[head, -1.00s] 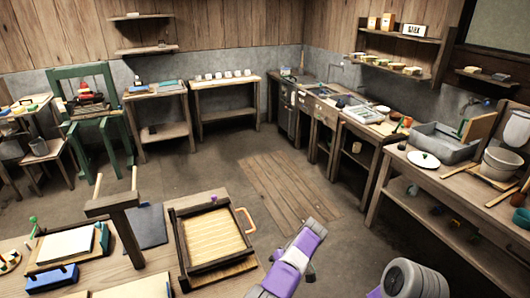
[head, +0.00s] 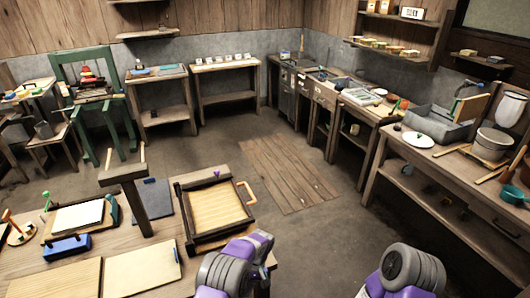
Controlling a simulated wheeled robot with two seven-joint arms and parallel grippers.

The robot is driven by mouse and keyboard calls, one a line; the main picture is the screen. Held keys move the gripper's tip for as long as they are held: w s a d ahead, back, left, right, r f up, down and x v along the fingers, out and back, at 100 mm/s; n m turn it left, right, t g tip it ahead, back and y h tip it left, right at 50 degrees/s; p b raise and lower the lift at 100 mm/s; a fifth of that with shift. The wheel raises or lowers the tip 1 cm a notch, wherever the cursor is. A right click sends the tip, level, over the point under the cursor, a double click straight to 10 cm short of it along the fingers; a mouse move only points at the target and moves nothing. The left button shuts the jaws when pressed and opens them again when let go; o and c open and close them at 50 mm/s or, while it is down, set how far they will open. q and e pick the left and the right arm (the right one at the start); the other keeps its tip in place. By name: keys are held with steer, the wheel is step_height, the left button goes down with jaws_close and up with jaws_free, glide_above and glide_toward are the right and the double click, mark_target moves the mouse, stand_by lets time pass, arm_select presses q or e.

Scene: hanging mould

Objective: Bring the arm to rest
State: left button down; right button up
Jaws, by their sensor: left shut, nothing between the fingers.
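My left arm (head: 236,262), purple and dark grey, is folded at the bottom centre, beside the near table's right end. My left gripper (head: 262,279) shows only as a small dark part at the arm's right side; it is shut and empty. Part of my right arm (head: 408,268) shows at the bottom right, but its gripper is out of view. A dark wooden mould (head: 183,222) with a pale ribbed face and an orange handle (head: 246,192) lies at the near table's right edge, just beyond my left arm and apart from the gripper.
A wooden post with a crossbar and two pegs (head: 123,175) stands on the near table. A workbench with a sink (head: 432,124) runs along the right. The floor between (head: 290,175) is clear.

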arm_select(q)
steer(key=s+a+f+t+h, duration=0.1)
steer(key=s+a+f+h, duration=0.1)
steer(key=s+f+h, duration=0.3)
steer(key=s+a+f, duration=0.1)
steer(key=s+f, duration=0.2)
steer(key=s, duration=0.4)
steer(key=s+r+t+h, duration=0.2)
steer(key=s+r+t, duration=0.1)
steer(key=s, duration=0.8)
steer(key=shift+s+a+r, duration=0.15)
steer(key=shift+a+r, duration=0.05)
steer(key=shift+r, duration=0.35)
